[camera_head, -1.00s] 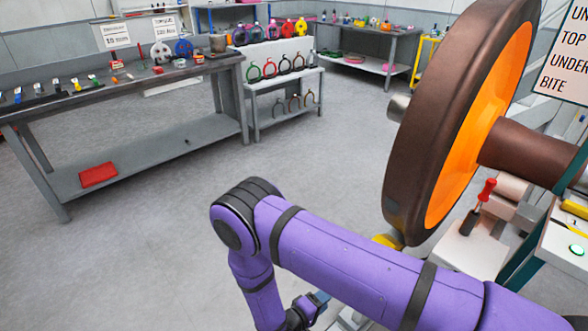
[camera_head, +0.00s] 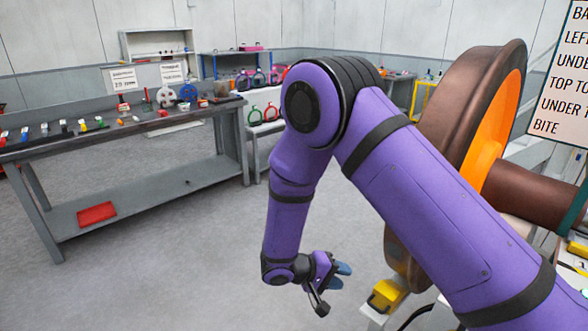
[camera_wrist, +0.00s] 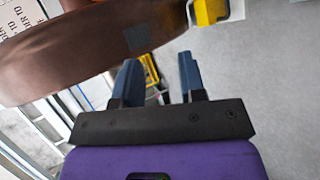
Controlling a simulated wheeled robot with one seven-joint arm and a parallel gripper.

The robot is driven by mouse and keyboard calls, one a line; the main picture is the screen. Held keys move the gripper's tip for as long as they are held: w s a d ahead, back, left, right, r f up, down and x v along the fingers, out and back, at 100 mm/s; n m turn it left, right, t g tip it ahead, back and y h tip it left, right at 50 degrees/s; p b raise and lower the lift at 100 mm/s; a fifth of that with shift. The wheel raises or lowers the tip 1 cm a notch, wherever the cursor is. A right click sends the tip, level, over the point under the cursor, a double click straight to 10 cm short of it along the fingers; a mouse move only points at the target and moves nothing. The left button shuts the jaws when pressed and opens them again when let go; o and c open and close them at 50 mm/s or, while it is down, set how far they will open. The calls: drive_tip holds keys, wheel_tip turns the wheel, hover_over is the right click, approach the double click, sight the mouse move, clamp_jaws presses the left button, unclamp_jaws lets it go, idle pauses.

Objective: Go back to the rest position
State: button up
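My gripper (camera_head: 338,276) hangs low at the end of my purple arm, left of the wheel in the head view. In the wrist view, its two dark blue fingers (camera_wrist: 159,72) stand apart with nothing held between them. The large wheel (camera_head: 447,125) has a brown rim and an orange face, with a brown axle (camera_head: 530,195) running to the right. My arm hides part of the wheel. In the wrist view the wheel's rim (camera_wrist: 75,55) fills the upper left, close beyond the fingers; I cannot tell the exact gap.
A yellow block (camera_head: 388,295) stands under the wheel's lower edge. A long grey workbench (camera_head: 95,120) with small parts and signs is at the left, a red tray (camera_head: 97,213) on its lower shelf. A partly lettered sign (camera_head: 560,75) is at upper right. Open floor (camera_head: 180,270) lies left of my arm.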

drive_tip(key=s+d+r+m+g+y, duration=0.15)
drive_tip(key=d+r, duration=0.25)
drive_tip(key=r, duration=0.4)
drive_tip(key=s+d+r+m+g+y, duration=0.15)
drive_tip(key=d+r, duration=0.25)
drive_tip(key=r, duration=0.5)
drive_tip(key=s+d+r+y, duration=0.2)
drive_tip(key=d+r+y, duration=0.15)
drive_tip(key=r, duration=0.45)
drive_tip(key=s+d+r+t+y, duration=0.2)
drive_tip(key=s+d+r, duration=0.1)
drive_tip(key=s+r, duration=0.4)
drive_tip(key=s+d+r+t+y, duration=0.3)
drive_tip(key=s+r, duration=0.4)
drive_tip(key=s, duration=0.4)
drive_tip(key=shift+s+d+r+t+y, duration=0.2)
drive_tip(key=shift+d+t+y, duration=0.15)
drive_tip(key=shift+d, duration=0.35)
drive_tip(key=shift+d, duration=0.1)
